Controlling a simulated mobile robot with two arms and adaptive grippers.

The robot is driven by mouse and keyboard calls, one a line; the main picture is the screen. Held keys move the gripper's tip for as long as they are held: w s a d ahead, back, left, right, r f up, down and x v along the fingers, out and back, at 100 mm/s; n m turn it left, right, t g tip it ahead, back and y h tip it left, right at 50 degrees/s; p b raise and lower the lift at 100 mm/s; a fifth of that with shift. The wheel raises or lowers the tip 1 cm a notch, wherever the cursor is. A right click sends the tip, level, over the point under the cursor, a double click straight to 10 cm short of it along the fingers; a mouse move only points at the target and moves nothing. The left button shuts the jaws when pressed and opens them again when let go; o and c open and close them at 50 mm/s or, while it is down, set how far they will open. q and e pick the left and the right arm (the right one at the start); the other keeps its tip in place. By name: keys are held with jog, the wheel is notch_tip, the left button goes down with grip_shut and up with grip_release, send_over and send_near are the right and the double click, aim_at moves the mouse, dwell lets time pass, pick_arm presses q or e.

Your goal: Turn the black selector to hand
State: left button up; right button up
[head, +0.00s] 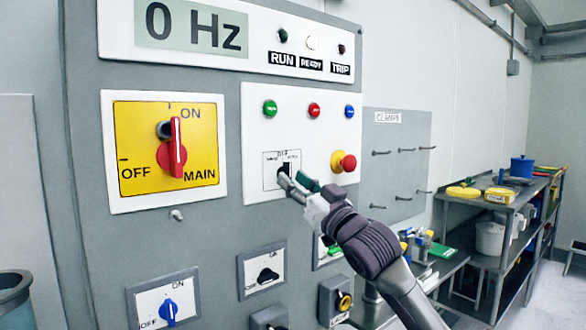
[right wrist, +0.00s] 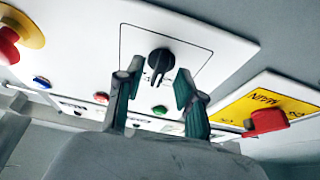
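The black selector (head: 284,168) sits on a small outlined plate at the lower left of the white button panel (head: 255,128) in the head view. Its handle looks roughly upright, with "OFF" lettering above it; the side labels are too small to read surely. My right gripper (head: 293,183) is just in front of it and hides part of it. In the right wrist view the selector (right wrist: 160,62) shows between and beyond the fingertips of my right gripper (right wrist: 153,82). The fingers are open and empty, with gaps to the knob on both sides. My left gripper is not in view.
The red main switch (head: 173,150) on its yellow plate is to the left. A red emergency button (head: 345,162) on yellow is close at the right. Green (head: 270,107), red and blue buttons are above. More selectors (head: 265,275) are below. The display (head: 190,25) reads 0 Hz.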

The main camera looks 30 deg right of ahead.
jog(key=shift+w+r, duration=0.2)
jog(key=shift+w, duration=0.3)
jog(key=shift+s, duration=0.1)
grip_shut()
